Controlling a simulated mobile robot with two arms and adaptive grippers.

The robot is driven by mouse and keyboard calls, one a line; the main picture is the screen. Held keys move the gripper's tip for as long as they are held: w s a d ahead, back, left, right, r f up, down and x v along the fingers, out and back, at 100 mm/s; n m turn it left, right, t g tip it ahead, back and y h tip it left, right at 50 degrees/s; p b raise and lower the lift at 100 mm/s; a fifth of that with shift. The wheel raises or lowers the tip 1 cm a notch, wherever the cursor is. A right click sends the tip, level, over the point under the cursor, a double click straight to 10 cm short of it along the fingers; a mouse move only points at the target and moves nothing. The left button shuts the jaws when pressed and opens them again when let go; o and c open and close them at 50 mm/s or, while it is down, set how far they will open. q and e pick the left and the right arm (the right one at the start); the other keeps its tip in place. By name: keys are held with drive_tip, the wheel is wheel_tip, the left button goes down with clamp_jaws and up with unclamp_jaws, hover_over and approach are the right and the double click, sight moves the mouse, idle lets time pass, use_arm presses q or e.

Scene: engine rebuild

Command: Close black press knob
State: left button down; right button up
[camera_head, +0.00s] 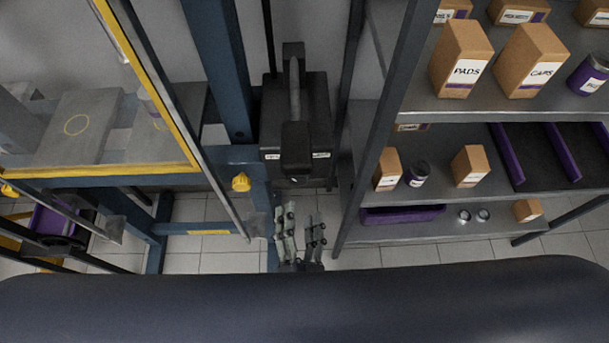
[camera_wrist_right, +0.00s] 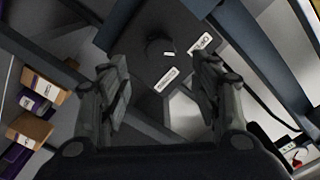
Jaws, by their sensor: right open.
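A black press unit (camera_head: 270,115) stands upright behind my right gripper in the head view, with a long dark handle (camera_head: 294,85) over its top. In the right wrist view a dark round knob (camera_wrist_right: 160,47) sits on the unit's black face, with a small white mark on it. White labels lie beside it, one (camera_wrist_right: 201,43) to its right and one (camera_wrist_right: 166,79) below it. My right gripper (camera_head: 301,215) is open and empty in front of and below the unit. Its spread fingers (camera_wrist_right: 162,77) frame the unit's face, apart from the knob. My left gripper is not visible.
A blue press frame (camera_head: 215,60) with a yellow-edged guard and a yellow knob (camera_head: 240,182) stands on the left. A grey shelf (camera_head: 500,105) with boxes and cans stands on the right, its post close to the unit. Tiled floor (camera_head: 360,257) shows below.

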sight(298, 182)
drive_tip(key=w+p, duration=0.2)
drive_tip(key=w, duration=0.6)
drive_tip(key=shift+w+a, duration=0.1)
drive_tip(key=shift+w, duration=0.65)
drive_tip(key=c, duration=1.1)
